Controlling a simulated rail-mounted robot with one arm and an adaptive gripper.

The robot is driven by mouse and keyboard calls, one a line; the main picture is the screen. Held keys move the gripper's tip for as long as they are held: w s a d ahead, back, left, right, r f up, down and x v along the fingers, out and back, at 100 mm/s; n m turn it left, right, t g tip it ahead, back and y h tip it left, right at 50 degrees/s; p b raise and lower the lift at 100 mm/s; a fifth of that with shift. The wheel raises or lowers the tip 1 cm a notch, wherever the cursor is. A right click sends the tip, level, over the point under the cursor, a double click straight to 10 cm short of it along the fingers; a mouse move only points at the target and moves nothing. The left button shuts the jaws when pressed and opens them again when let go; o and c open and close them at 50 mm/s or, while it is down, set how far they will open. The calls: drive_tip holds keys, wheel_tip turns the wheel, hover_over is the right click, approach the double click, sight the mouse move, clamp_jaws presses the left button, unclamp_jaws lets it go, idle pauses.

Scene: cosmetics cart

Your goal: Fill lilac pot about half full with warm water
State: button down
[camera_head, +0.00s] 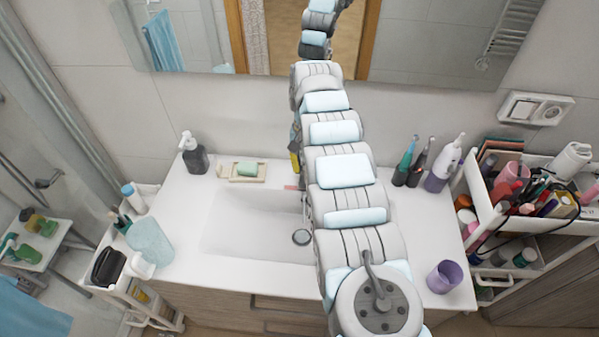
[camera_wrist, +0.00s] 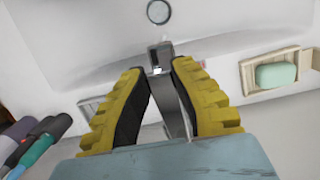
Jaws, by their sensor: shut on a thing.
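The lilac pot (camera_head: 444,277) stands upright on the right front of the counter, clear of my arm; its fill level cannot be told. The white basin (camera_head: 235,230) is left of my arm, and its round drain (camera_wrist: 158,12) shows at the top of the wrist view. The grey metal faucet (camera_wrist: 160,54) points toward the basin. My gripper (camera_wrist: 161,78) has its yellow-ridged fingers on either side of the faucet's upper part and is shut on it. In the head view my arm hides the faucet and most of the gripper. No water stream is visible.
A soap dish with green soap (camera_head: 247,169) and a dark dispenser (camera_head: 193,154) stand left at the back. Toothbrushes (camera_head: 408,163) and a white-purple bottle (camera_head: 443,166) stand right of my arm. Crowded carts flank the counter. The right front counter is mostly free.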

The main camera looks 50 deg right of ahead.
drive_tip(key=shift+r, duration=0.15)
drive_tip(key=c, duration=0.8)
unclamp_jaws()
drive_tip(key=shift+c, duration=0.2)
wheel_tip(320, 180, up, 9)
drive_tip(key=shift+w+f, duration=0.15)
drive_tip(key=shift+r, duration=0.65)
